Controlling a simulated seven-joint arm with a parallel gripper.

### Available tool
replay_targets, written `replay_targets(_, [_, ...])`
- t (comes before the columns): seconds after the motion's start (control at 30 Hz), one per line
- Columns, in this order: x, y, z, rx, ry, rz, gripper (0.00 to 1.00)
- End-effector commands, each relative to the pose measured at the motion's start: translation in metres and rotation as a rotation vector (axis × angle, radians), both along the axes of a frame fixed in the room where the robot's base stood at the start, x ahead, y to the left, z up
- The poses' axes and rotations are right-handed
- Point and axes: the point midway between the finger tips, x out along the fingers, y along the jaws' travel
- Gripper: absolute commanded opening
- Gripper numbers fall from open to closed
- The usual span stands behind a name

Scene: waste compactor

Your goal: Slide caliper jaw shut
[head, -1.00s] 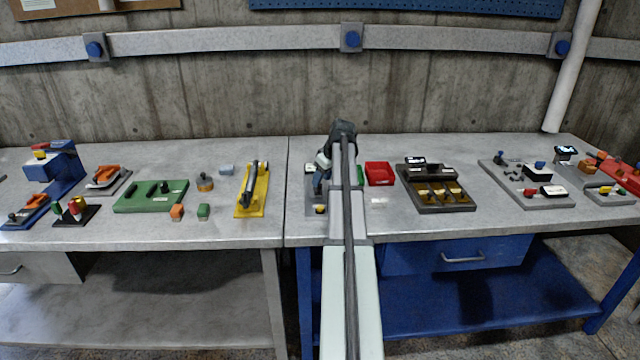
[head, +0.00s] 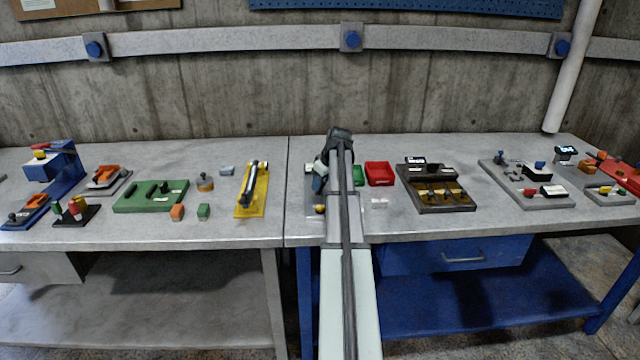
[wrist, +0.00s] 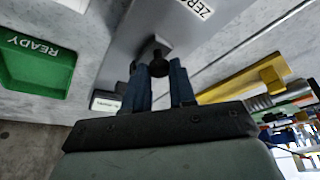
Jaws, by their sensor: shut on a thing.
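My gripper (wrist: 161,75) shows in the wrist view with two dark blue fingers on either side of a small black knob (wrist: 157,58), shut on it. The knob stands at a grey plate or bar (wrist: 190,45) that carries a white label starting "ZER". I take this to be the caliper; its jaw edges and any gap cannot be made out. In the head view my arm hides most of the grey fixture (head: 311,208), and the finger contact is hidden there.
A green bin marked READY (wrist: 35,68) is beside the fixture. A red bin (head: 380,174) is to its right, with small white pieces (head: 379,203) in front. A yellow fixture (head: 262,206) stands to the left. A dark tray (head: 440,207) is further right.

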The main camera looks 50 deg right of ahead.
Motion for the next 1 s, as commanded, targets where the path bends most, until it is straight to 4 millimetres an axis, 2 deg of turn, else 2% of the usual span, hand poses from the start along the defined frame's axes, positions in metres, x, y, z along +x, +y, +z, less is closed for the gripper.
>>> replay_targets(0.03, [0.000,0.000,0.000,0.001,0.000,0.000,0.13])
replay_targets(0.17, [0.000,0.000,0.000,0.001,0.000,0.000,0.01])
replay_targets(0.2, [0.000,0.000,0.000,0.001,0.000,0.000,0.00])
replay_targets(0.37, [0.003,-0.003,0.000,0.001,0.000,0.000,0.00])
replay_targets(0.7, [0.037,-0.038,0.000,0.003,0.001,0.001,0.00])
replay_targets(0.97, [0.038,-0.039,-0.001,-0.001,-0.002,0.000,0.00])
replay_targets(1.0, [0.038,-0.039,0.000,-0.001,-0.002,0.000,0.26])
